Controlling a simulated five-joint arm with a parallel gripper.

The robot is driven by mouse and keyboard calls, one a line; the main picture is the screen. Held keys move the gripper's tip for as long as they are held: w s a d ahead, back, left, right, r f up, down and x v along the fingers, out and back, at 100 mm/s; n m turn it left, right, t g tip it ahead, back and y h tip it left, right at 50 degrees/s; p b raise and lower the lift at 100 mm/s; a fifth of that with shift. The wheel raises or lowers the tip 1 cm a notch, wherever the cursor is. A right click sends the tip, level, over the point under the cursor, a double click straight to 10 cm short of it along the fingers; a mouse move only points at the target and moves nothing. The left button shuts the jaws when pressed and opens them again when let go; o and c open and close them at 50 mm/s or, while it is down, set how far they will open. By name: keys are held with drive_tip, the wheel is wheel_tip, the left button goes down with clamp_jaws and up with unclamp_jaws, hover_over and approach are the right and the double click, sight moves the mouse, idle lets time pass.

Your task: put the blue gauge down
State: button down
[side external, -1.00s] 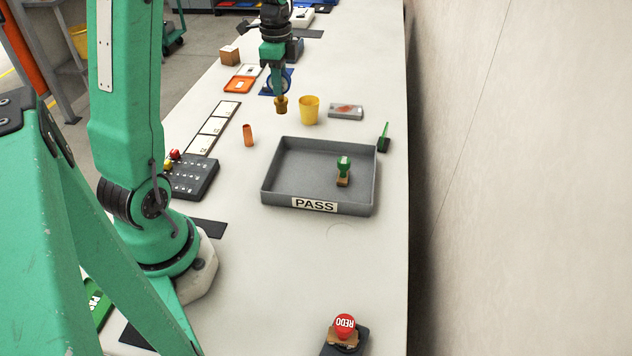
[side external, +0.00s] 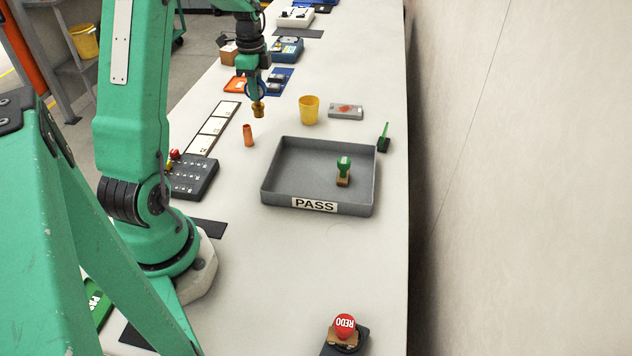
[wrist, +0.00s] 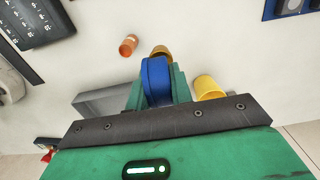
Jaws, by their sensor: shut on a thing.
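The blue gauge (wrist: 156,80) is held between the green fingers of my gripper (wrist: 156,92) in the wrist view. Its brass end (wrist: 160,51) points away from the wrist. In the side view my gripper (side external: 254,84) is shut on it, and the brass end (side external: 258,110) hangs down above the pale bench. The gauge looks clear of the bench top, though the exact height is hard to tell. My fingers hide much of the gauge in the side view.
An orange-brown cup (side external: 248,135) stands close by, left of the grey PASS tray (side external: 268,180). A yellow cup (side external: 309,110) is to the right. A row of white cards (side external: 213,126) lies left. A blue mat (side external: 283,77) and orange tray (side external: 236,84) lie behind.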

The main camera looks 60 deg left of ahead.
drive_tip(key=shift+s+a+f, duration=0.15)
drive_tip(key=shift+a+f, duration=0.25)
drive_tip(key=shift+a, duration=0.3)
drive_tip(key=shift+s+a+f, duration=0.1)
drive_tip(key=shift+a+f, duration=0.25)
drive_tip(key=shift+a, duration=0.3)
drive_tip(key=shift+f, duration=0.1)
drive_tip(key=shift+f, duration=1.9)
drive_tip(key=shift+f, duration=0.15)
drive_tip(key=c, duration=1.3)
unclamp_jaws()
drive_tip(key=shift+o, duration=0.2)
wheel_tip(320, 180, up, 12)
